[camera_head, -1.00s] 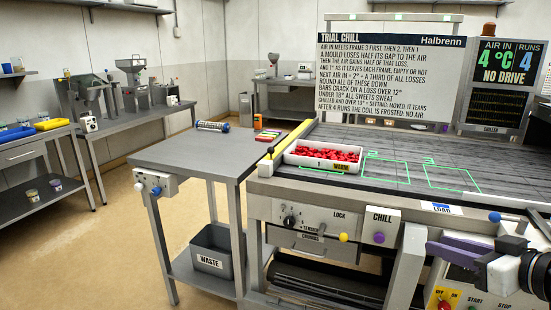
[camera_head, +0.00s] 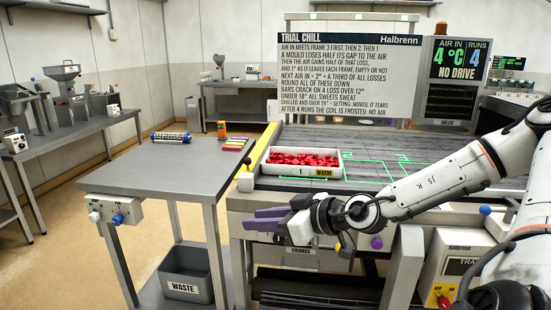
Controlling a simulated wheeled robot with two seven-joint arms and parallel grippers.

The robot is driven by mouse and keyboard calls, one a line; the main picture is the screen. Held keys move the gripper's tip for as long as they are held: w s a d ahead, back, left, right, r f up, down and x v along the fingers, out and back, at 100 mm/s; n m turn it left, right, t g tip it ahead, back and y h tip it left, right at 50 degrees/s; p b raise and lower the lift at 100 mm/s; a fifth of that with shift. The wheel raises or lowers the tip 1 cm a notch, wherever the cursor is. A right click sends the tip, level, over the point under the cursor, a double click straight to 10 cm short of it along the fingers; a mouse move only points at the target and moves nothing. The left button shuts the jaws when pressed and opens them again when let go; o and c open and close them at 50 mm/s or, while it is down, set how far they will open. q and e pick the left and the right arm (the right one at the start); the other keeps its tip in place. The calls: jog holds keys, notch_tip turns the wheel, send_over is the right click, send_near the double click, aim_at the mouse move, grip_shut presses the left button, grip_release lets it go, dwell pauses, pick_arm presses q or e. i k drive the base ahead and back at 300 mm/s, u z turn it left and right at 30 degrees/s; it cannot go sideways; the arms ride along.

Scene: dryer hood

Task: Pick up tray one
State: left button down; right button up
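Tray one (camera_head: 270,168) is a white, shallow tray full of red pieces, with a "1" and a yellow "WARM" label on its front. It sits flat at the left end of the dark slatted bed, beside the yellow rail. My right gripper (camera_head: 264,218) has purple fingers pointing left. It is in front of and lower in the picture than the tray, apart from it, and holds nothing I can see. Its two fingers look separated. My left gripper is not in view.
A grey side table (camera_head: 165,165) stands left of the bed, with a cylinder (camera_head: 171,137) and coloured blocks (camera_head: 236,144) at its back. A waste bin (camera_head: 186,274) is on its lower shelf. Green outlined frames (camera_head: 375,170) lie right of the tray, partly behind my arm.

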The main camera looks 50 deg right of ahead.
aim_at(277, 161)
jog(key=i, duration=5.5)
jog(key=z, duration=2.45)
jog(key=i, duration=3.05)
jog(key=z, duration=0.95)
jog(key=i, duration=0.25)
jog(key=z, duration=1.7)
jog(key=i, duration=0.2)
